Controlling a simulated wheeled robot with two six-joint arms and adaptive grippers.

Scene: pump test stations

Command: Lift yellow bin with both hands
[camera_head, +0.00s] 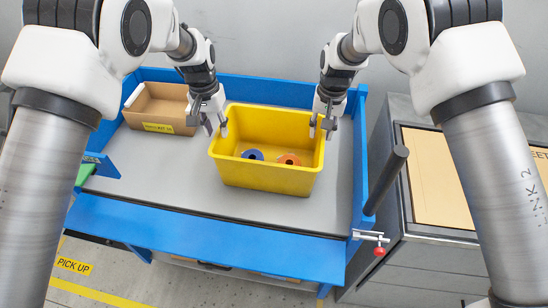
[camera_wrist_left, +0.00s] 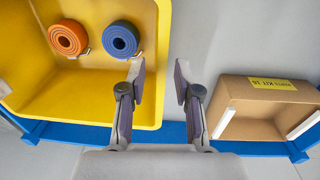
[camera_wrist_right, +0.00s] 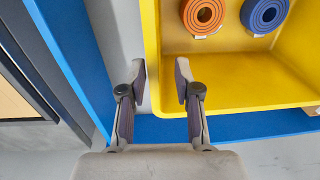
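The yellow bin (camera_head: 268,176) stands upright on the grey table top of a blue-edged bench. It holds a blue roll (camera_head: 252,155) and an orange roll (camera_head: 288,159). My left gripper (camera_head: 216,122) is open at the bin's left wall. In the left wrist view (camera_wrist_left: 160,72) one finger is over the inside of the bin and the other is outside. My right gripper (camera_head: 322,126) is open at the right wall, likewise with one finger on each side of the rim (camera_wrist_right: 152,60). Neither gripper is closed on the wall.
A cardboard box (camera_head: 160,105) with a yellow label stands left of the bin. Blue rails (camera_head: 361,150) border the bench, with a dark post (camera_head: 386,180) and a red-knobbed clamp (camera_head: 379,251) at its right. The table in front of the bin is clear.

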